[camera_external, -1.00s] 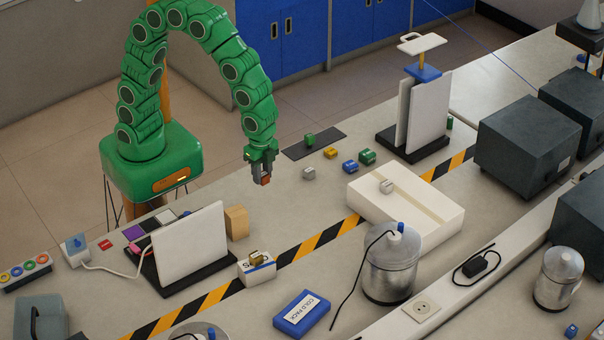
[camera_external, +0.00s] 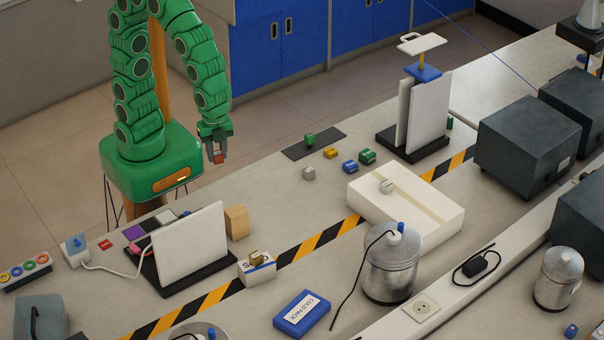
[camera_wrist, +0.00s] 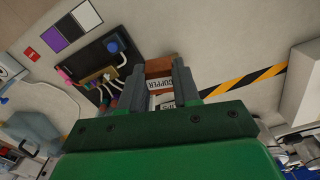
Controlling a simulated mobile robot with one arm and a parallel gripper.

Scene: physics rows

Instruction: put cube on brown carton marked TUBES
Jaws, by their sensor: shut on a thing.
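My gripper (camera_external: 218,156) is shut on a reddish-brown cube (camera_external: 219,159) and holds it in the air near the bench's far edge. In the wrist view the cube (camera_wrist: 159,66) shows between the fingertips of my gripper (camera_wrist: 160,75). A label reading COPPER lies between the fingers, and I cannot tell for sure what it is on. A small brown carton (camera_external: 237,222) stands on the bench, right of the white upright panel and lower in the picture than my gripper. Its marking does not show in the external view.
A white upright panel (camera_external: 190,245) stands left of the carton. A white box (camera_external: 258,273) with a brass-coloured piece on top is in front. Small coloured blocks (camera_external: 350,166), a flat white box (camera_external: 438,219) and a metal canister (camera_external: 389,270) stand to the right.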

